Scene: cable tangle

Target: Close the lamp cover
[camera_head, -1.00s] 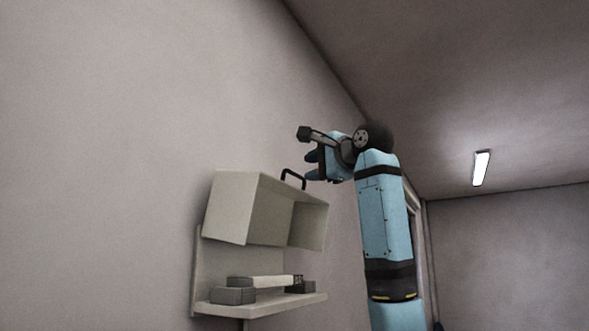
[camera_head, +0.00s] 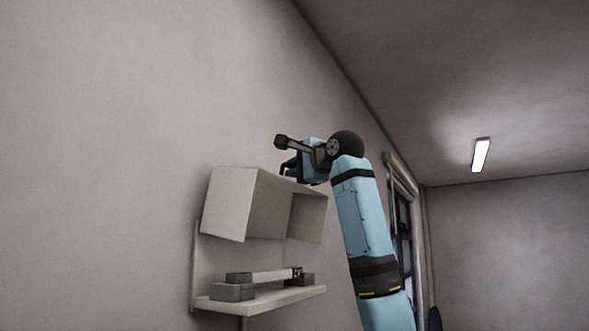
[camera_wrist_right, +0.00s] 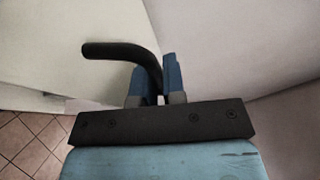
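The lamp cover (camera_head: 228,204) is a cream box shape on the wall, tilted up and open above its base (camera_head: 206,262). The lamp parts (camera_head: 262,277) on the base are exposed below it. My right gripper (camera_head: 289,167) is at the cover's top front edge. In the right wrist view, the black bent handle (camera_wrist_right: 118,50) runs between the two blue fingers of the right gripper (camera_wrist_right: 155,82), which are close together on it. In the head view the handle is mostly hidden by the gripper. My left gripper is not in view.
The cover's base is fixed to a plain wall (camera_head: 110,150). A window (camera_head: 402,225) is behind my right arm, and a lit ceiling lamp (camera_head: 480,155) is at the far right. The space in front of the open cover looks free.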

